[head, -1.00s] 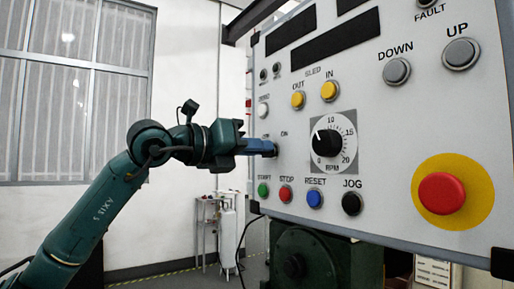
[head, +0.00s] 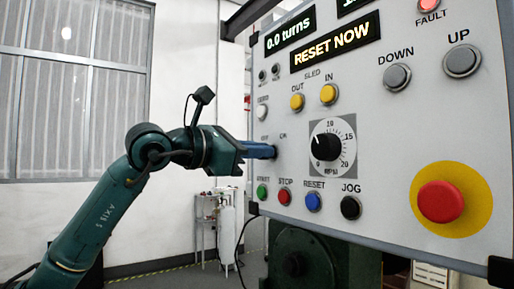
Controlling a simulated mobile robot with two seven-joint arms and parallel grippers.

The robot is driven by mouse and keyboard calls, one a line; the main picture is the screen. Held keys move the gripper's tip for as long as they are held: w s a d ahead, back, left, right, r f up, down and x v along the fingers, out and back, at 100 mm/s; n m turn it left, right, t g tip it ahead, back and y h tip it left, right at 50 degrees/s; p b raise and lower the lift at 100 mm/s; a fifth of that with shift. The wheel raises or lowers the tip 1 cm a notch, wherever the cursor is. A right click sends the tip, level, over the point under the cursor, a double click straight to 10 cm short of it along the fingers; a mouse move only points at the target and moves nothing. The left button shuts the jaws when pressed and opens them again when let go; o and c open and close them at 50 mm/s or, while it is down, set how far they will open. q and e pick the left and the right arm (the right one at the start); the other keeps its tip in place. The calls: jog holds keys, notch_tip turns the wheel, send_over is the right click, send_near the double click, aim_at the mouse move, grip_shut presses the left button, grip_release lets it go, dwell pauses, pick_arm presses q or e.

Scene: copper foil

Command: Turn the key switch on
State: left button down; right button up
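The key switch position is at the left of the white control panel (head: 400,130), by the small OFF and ON labels. My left gripper (head: 262,151) reaches it from the left, its blue fingers at the panel face. The fingers hide the key switch, and I cannot tell if they are closed on the key. The panel displays (head: 335,50) are lit and read "0.0 turns" and "RESET NOW". The FAULT lamp (head: 431,5) is red. My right gripper is not in view.
Near the fingers are a white button (head: 262,112), the RPM dial (head: 326,146) and the green start (head: 262,192), red stop (head: 284,196), blue reset (head: 313,201) and black jog (head: 350,207) buttons. A large red emergency button (head: 440,201) sits at right.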

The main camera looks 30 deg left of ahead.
pick_arm(q)
jog(key=shift+m, duration=0.5)
jog(key=c, duration=1.6)
grip_release()
